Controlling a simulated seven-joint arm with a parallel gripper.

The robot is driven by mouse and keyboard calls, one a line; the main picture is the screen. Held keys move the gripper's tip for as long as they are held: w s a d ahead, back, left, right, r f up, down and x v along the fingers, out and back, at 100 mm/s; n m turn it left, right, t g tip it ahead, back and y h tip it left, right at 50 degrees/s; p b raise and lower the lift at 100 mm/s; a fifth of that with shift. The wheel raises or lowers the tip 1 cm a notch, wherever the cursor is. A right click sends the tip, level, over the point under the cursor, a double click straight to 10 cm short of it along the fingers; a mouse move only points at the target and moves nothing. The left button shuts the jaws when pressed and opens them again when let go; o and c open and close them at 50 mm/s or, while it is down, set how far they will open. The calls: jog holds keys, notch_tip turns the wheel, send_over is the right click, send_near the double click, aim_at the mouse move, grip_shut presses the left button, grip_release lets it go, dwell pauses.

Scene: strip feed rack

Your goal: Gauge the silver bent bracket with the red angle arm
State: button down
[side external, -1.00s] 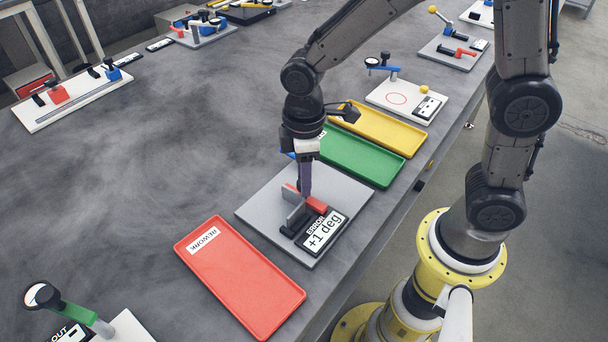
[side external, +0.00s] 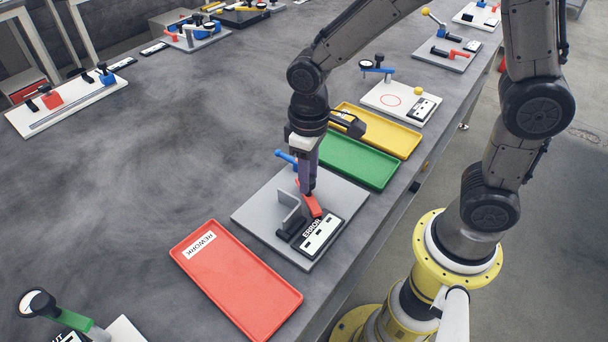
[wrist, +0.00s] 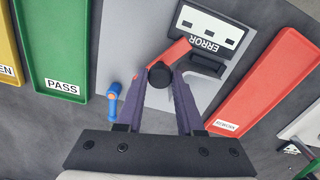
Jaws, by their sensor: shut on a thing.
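The silver bent bracket (side external: 290,214) stands on the grey gauge plate (side external: 262,208), beside a black block (side external: 291,229). The red angle arm (side external: 313,204) is swung away from the bracket's upright face, with a gap between them. My gripper (side external: 308,190) is over the arm's end. In the wrist view, my gripper's purple fingers (wrist: 160,82) are closed around the black knob (wrist: 160,75) on the red angle arm (wrist: 176,52). A blue-handled lever (side external: 287,157) sits at the plate's far corner.
The red REWORK tray (side external: 236,283) lies left of the plate. The green PASS tray (side external: 352,160) and yellow tray (side external: 388,130) lie beyond it. All three look empty. Other gauge stations stand around the table. The table's left middle is clear.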

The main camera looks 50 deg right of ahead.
jog(key=m, duration=0.2)
jog(key=s+d+m, duration=0.1)
jog(key=m, duration=0.2)
jog(key=shift+s+d+r+m, duration=0.1)
jog(key=shift+s+d+m, duration=0.05)
jog(key=shift+m, duration=0.15)
jog(key=m, duration=0.1)
jog(key=s+m, duration=0.1)
jog(key=m, duration=0.1)
jog(key=shift+d, duration=0.2)
jog(key=shift+s+m, duration=0.2)
jog(key=shift+m, duration=0.55)
jog(key=shift+s+m, duration=0.2)
jog(key=shift+m, duration=0.55)
jog(key=c, duration=0.5)
grip_release()
jog(key=shift+s+r, duration=0.1)
jog(key=shift+r, duration=6.75)
jog(key=shift+d, duration=0.1)
